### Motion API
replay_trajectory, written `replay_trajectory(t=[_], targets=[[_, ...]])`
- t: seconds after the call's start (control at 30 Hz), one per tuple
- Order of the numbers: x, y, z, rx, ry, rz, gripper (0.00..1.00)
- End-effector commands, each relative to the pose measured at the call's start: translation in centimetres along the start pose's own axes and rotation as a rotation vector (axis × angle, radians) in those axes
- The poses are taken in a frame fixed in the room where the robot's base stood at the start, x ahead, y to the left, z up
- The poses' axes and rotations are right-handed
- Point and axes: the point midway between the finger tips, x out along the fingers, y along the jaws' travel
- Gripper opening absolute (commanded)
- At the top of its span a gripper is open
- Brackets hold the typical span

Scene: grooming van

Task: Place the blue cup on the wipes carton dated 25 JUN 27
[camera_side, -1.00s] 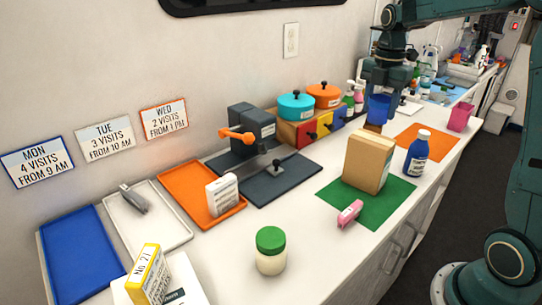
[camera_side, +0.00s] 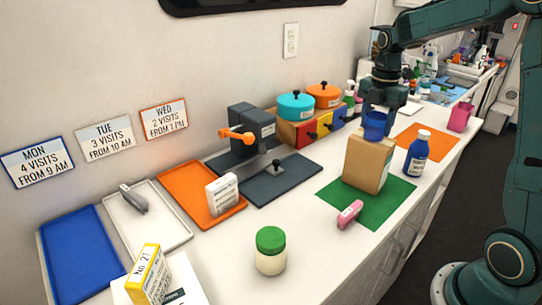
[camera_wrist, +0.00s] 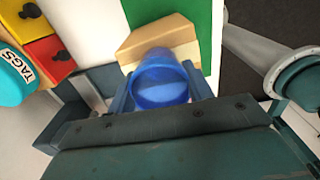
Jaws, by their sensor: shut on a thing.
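The blue cup (camera_side: 375,127) is held between the fingers of my gripper (camera_side: 382,112), which is shut on it. In the wrist view the cup (camera_wrist: 160,80) sits between the two fingers of my gripper (camera_wrist: 160,92). A tan carton (camera_side: 366,165) stands upright on a green mat (camera_side: 402,192). The cup is at the carton's top back edge and overlaps it in both views; I cannot tell whether they touch. The carton also shows in the wrist view (camera_wrist: 152,36). No date on it is readable.
A blue bottle (camera_side: 417,153) stands right of the carton, near an orange mat (camera_side: 441,141). A pink item (camera_side: 349,214) lies at the green mat's front edge. A white box (camera_side: 222,195) stands on an orange tray (camera_side: 175,192). Drawers and pots stand behind.

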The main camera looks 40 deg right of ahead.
Motion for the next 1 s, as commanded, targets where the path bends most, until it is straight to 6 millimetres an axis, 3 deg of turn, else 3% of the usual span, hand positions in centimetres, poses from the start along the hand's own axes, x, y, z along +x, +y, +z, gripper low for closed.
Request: replay_trajectory(t=[0.2,0.23,0.3,0.33,0.73,1.0], targets=[[0.3,0.0,0.0,0.000,0.000,-0.001,0.29],[0.3,0.0,0.0,0.000,0.000,0.000,0.57],[0.3,0.0,0.0,0.000,0.000,0.000,0.70],[0.3,0.0,0.0,0.000,0.000,0.000,0.73],[0.0,0.0,0.0,0.000,0.000,0.001,0.73],[-2.3,0.1,0.0,0.000,-0.002,0.003,0.73]])
